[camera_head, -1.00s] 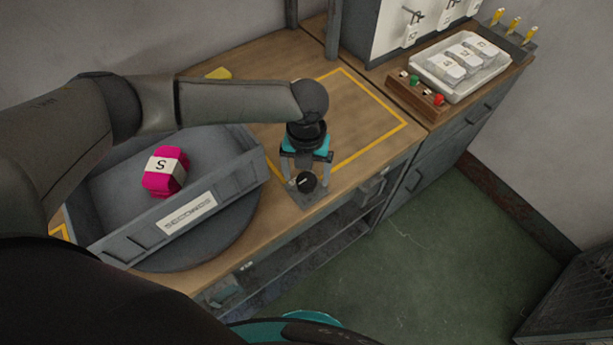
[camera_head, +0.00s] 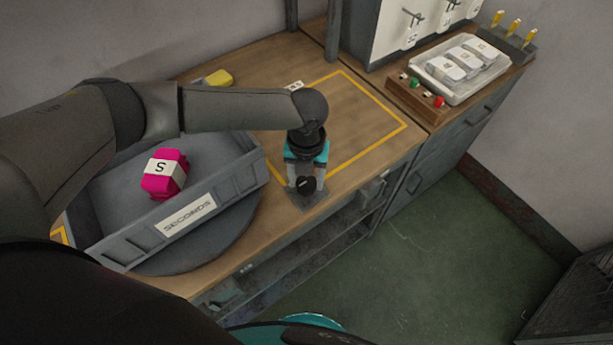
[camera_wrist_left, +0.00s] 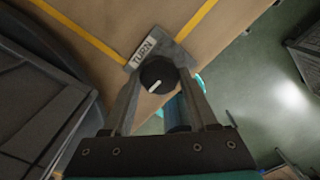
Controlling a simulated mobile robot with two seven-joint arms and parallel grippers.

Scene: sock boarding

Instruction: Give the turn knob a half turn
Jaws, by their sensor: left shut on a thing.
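The turn knob (camera_head: 305,185) is a small black round knob with a white pointer line, on a grey plate at the front edge of the wooden bench. In the left wrist view the knob (camera_wrist_left: 158,75) sits beside a white label reading TURN (camera_wrist_left: 145,47), and its pointer line is slanted. My left gripper (camera_head: 306,178) reaches down over it, with its fingers on either side, shut on the knob. In the left wrist view the fingers (camera_wrist_left: 156,88) flank the knob. My right gripper is not in view.
A grey bin marked SECONDS (camera_head: 188,216) stands left of the knob on a round dark turntable (camera_head: 225,238), holding a pink bundle labelled S (camera_head: 163,174). A yellow-outlined area (camera_head: 362,112) lies behind the knob. A button box (camera_head: 421,95) and a white tray (camera_head: 444,92) are at the back right.

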